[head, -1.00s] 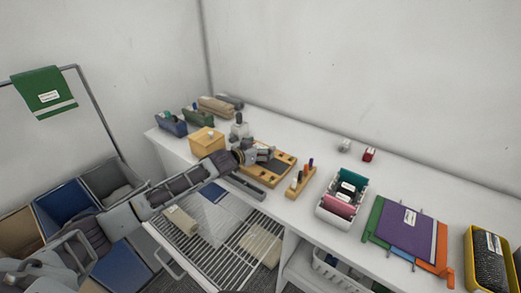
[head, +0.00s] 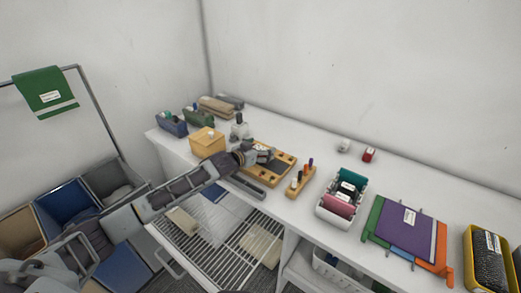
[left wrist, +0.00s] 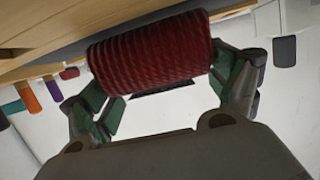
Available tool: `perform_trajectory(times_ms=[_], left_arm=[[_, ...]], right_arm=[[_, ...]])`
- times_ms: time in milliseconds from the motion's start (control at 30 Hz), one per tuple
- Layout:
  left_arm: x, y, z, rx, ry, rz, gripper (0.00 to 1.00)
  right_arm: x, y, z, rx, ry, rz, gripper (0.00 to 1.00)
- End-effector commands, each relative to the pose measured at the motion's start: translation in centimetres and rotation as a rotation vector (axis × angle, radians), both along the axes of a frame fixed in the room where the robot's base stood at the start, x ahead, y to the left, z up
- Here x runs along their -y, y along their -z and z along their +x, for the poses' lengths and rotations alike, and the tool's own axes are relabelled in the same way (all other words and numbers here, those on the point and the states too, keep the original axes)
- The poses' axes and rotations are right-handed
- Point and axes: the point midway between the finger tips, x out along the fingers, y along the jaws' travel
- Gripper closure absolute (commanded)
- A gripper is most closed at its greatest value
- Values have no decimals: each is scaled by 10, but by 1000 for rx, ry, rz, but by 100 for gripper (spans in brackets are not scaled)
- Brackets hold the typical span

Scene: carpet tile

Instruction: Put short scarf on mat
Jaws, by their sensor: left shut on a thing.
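My left gripper (head: 264,156) reaches over the wooden board on the counter. It is shut on a dark red ribbed roll (left wrist: 150,50), which looks like a rolled knit scarf and lies across between the fingers in the left wrist view. The roll is hard to make out in the head view. A dark grey pad (head: 276,166) is set in the wooden board, right beside the gripper; I cannot tell whether it is the mat. Whether the roll touches the board is unclear. My right gripper is not in view.
A pegged wooden block (head: 300,181), a white basket (head: 336,209) of rolled textiles and a purple folder (head: 409,232) stand to the right. A yellow box (head: 207,142) stands left of the gripper. A wire drawer (head: 215,249) is open in front.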

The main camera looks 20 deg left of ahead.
Motion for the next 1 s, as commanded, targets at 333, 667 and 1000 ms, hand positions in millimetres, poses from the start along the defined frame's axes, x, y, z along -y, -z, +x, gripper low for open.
perform_trajectory(times_ms=[333,667,1000], left_arm=[[1,20,-5,-30,-2,1,0],[0,21,-5,-32,-2,0,0],[0,7,-7,-30,-2,1,0]], right_arm=[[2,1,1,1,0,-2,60],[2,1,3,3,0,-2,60],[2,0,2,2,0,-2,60]])
